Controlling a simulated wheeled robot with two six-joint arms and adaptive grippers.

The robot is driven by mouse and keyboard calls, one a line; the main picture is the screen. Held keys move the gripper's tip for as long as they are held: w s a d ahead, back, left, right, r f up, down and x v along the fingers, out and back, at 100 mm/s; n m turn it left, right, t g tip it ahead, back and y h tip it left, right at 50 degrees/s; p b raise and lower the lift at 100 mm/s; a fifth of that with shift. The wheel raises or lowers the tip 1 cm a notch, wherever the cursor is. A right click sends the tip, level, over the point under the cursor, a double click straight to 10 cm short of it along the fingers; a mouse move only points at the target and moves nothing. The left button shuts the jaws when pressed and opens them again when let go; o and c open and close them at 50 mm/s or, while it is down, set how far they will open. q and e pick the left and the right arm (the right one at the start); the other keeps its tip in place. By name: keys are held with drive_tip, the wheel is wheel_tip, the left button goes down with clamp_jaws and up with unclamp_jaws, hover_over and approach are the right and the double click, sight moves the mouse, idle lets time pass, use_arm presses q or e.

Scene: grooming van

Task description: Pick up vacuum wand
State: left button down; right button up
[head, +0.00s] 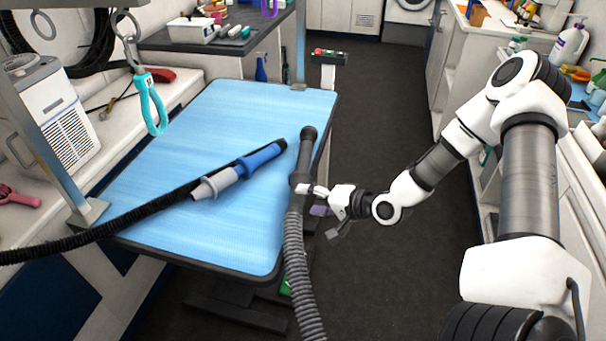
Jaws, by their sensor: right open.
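A dark grey wand (305,152) with a ribbed grey hose (297,255) lies along the right edge of the blue-topped grooming table (190,150); it looks like the vacuum wand. Its hose hangs over the table's near edge. My right gripper (312,198) comes in from the right at the wand's lower part, just above where the ribbed hose starts. It is open, with one light finger at the wand's side; I cannot tell whether it touches. My left gripper is out of view.
A blue and grey nozzle (245,168) on a black hose (100,230) lies on the table left of the wand. A teal loop (152,103) hangs above the table's left side. Counters with bottles (569,44) line the right.

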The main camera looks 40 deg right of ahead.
sight(302, 198)
drive_tip(key=x, duration=0.3)
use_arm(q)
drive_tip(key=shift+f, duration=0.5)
use_arm(e)
drive_tip(key=shift+s+r, duration=0.1)
drive_tip(key=shift+s+d, duration=0.1)
drive_tip(key=shift+d, duration=0.05)
drive_tip(key=c, duration=1.1)
clamp_jaws()
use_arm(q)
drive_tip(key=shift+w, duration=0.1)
use_arm(e)
drive_tip(key=shift+w, duration=0.2)
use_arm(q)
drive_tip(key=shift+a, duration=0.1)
